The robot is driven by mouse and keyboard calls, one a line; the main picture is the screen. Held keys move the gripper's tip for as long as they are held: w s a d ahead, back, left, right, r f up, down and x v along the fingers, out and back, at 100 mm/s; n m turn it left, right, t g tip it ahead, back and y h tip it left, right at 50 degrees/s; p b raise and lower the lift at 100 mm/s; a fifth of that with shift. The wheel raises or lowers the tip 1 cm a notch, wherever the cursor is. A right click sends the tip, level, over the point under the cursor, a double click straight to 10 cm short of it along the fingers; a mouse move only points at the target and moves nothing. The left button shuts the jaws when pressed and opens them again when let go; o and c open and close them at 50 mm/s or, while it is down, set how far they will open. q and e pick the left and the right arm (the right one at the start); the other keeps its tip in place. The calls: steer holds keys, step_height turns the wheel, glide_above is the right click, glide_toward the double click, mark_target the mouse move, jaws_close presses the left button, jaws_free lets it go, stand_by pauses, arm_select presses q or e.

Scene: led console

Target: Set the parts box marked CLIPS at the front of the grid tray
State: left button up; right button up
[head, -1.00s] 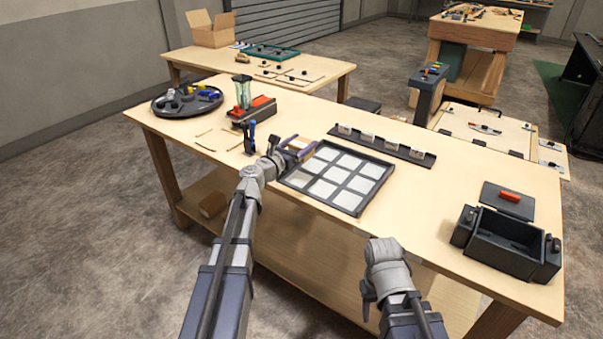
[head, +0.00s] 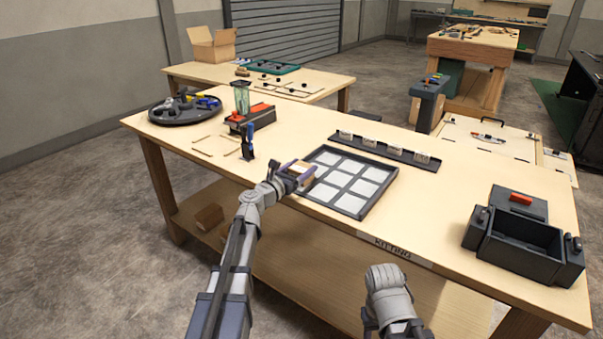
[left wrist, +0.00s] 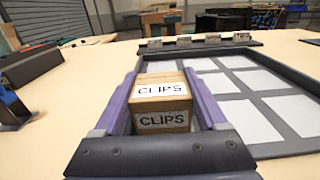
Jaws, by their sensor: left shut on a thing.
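The parts box marked CLIPS (left wrist: 160,104) is a small cardboard-coloured box with white labels on its top and near face. It sits between the purple fingers of my left gripper (head: 294,174), which is shut on it. The grid tray (head: 380,195) is dark-rimmed with pale square cells. The box is at the tray's left edge in the head view; I cannot tell its height above the table. In the left wrist view the tray (left wrist: 290,147) lies to the right of the box and beyond it. My right gripper (head: 370,322) is low in the head view, its fingers mostly hidden.
A dark strip with several small labelled blocks (head: 385,150) lies behind the tray. A dark open bin (head: 520,240) stands at the right. A blue clamp-like thing (head: 247,141) and a round dark tray (head: 185,110) are to the left. A KITTING label marks the front edge.

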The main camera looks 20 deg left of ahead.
arm_select(q)
steer(key=shift+f, duration=0.1)
steer(key=o, duration=1.4)
steer(key=shift+c, duration=0.2)
steer(key=shift+r, duration=0.35)
steer(key=v, duration=1.2)
steer(key=shift+f, duration=0.1)
